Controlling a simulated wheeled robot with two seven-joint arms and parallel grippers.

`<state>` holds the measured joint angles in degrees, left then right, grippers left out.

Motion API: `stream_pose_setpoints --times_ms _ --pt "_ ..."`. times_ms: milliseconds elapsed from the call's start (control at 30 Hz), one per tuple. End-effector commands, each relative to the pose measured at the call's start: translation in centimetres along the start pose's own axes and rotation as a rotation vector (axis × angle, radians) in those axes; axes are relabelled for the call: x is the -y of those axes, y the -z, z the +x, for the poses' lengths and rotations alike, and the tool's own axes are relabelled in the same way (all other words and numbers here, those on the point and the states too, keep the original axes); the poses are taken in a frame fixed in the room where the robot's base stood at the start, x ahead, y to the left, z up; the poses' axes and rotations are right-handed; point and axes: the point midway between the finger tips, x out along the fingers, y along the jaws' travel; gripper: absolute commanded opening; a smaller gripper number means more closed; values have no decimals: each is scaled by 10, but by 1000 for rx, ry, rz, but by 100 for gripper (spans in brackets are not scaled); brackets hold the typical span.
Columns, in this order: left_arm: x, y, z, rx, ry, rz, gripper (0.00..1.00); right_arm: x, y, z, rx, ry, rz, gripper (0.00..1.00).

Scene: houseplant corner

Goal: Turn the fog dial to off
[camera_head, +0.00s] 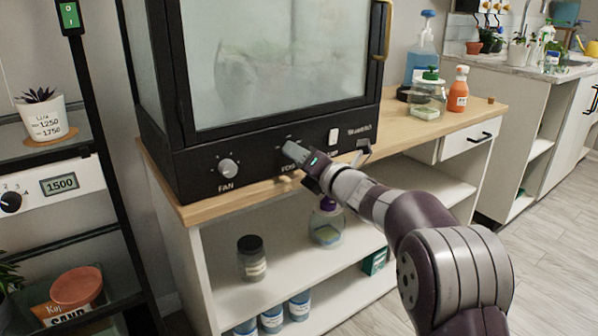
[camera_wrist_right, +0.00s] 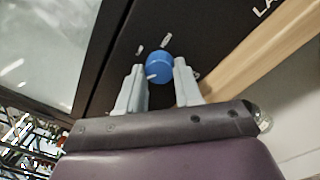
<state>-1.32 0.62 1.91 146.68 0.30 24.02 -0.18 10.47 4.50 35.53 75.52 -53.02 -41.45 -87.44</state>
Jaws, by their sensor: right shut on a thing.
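The fog dial (camera_wrist_right: 159,66) is a round blue knob with a white pointer mark on the black front panel. In the right wrist view it sits between the two grey fingers of my right gripper (camera_wrist_right: 160,80), which is shut on it. In the head view my right gripper (camera_head: 292,152) reaches the panel from the right and hides the dial; part of the fog label shows below. White marks surround the dial in the wrist view, too blurred to read. My left gripper is not in view.
The fan dial (camera_head: 228,168) is left of the fog dial on the cabinet (camera_head: 183,161). A white switch (camera_head: 335,135) is to the right. The cabinet stands on a wooden-topped bench (camera_head: 245,196). A spray bottle (camera_head: 421,50), a jar (camera_head: 428,97) and an orange bottle (camera_head: 458,90) stand further right.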

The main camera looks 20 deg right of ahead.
Motion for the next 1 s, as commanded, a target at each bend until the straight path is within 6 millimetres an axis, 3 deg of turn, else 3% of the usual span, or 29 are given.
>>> stream_pose_setpoints --times_ms 33,333,1000 --pt "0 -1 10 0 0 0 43 5 4 0 -2 1 -31 4" --pt "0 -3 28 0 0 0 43 3 2 0 -9 1 -180 4" --pt "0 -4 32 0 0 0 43 0 0 0 -12 0 -238 4"
